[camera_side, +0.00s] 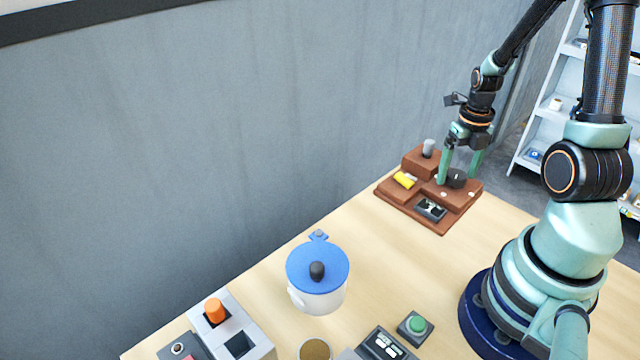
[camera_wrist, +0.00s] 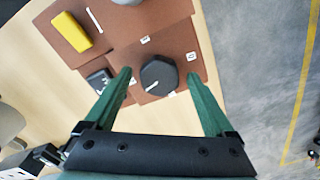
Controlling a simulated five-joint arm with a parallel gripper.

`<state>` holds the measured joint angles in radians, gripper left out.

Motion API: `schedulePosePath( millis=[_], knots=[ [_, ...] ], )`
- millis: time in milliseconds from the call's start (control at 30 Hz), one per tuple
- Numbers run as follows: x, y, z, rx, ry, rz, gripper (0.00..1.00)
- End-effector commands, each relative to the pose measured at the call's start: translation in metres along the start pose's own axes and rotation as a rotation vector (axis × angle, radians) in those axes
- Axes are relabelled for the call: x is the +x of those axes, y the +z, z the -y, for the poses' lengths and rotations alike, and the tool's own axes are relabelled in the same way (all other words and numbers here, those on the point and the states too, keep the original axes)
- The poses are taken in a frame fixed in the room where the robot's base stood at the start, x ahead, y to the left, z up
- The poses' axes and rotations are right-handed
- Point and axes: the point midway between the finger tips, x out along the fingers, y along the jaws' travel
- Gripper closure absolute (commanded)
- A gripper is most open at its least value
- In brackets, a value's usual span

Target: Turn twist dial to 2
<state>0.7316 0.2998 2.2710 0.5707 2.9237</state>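The twist dial (camera_wrist: 159,75) is a black, many-sided knob with a white pointer line, set on a brown board (camera_wrist: 203,45). In the wrist view its pointer line slants toward the lower left. Small white labels stand on the board around the dial, too small to read surely. In the side view the dial (camera_side: 456,178) is partly behind a finger. My gripper (camera_wrist: 159,82) is open, with one green finger on each side of the dial. I cannot tell whether the fingers touch it. The gripper also shows from the side (camera_side: 459,180), pointing down over the board.
The board also holds a yellow block (camera_side: 404,180), a grey knob (camera_side: 428,148) and a black switch unit (camera_side: 430,210). A blue-lidded pot (camera_side: 318,270), an orange-handled unit (camera_side: 215,311) and a green button (camera_side: 417,324) stand nearer the front. The table between pot and board is clear.

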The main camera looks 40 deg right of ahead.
Motion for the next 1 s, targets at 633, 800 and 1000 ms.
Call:
schedulePosePath(
  millis=[633, 800, 1000],
  knots=[
    [-0.061, 0.002, 0.000, -0.001, -0.002, 0.008, 0.11],
    [-0.093, 0.001, 0.000, -0.001, -0.001, 0.006, 0.11],
    [-0.116, 0.000, 0.000, 0.000, 0.000, 0.002, 0.11]
  ],
)
